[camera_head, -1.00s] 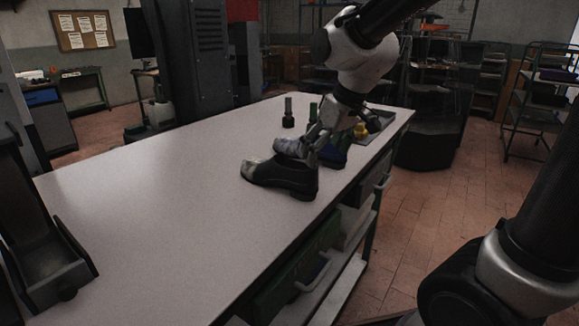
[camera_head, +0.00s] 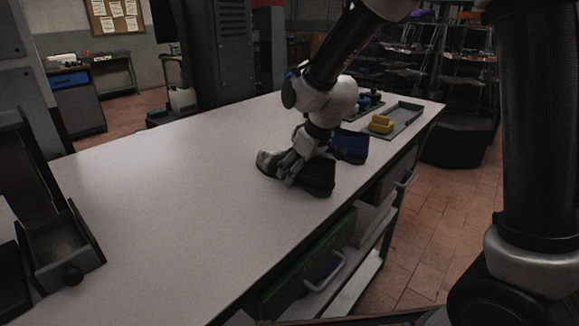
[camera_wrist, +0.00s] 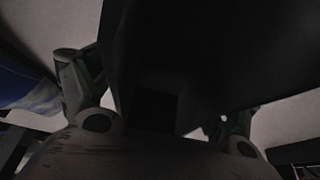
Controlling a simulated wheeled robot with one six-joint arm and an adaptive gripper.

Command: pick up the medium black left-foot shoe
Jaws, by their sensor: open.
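The black shoe (camera_head: 318,179) with a grey toe stands on the light workbench (camera_head: 190,180), its toe towards the left. My gripper (camera_head: 290,172) is down at this shoe and covers its middle. In the wrist view the dark shoe (camera_wrist: 190,55) fills the space between the two spread fingers of my gripper (camera_wrist: 155,105). The gripper is open around the shoe; whether a finger touches it cannot be told. The picture does not show the shoe's size or which foot it is for.
A blue shoe (camera_head: 351,147) stands just behind, close to my gripper, and shows at the left of the wrist view (camera_wrist: 32,92). A grey tray (camera_head: 408,119) with a yellow block (camera_head: 381,124) lies at the far right end. A dark machine (camera_head: 65,245) stands at left.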

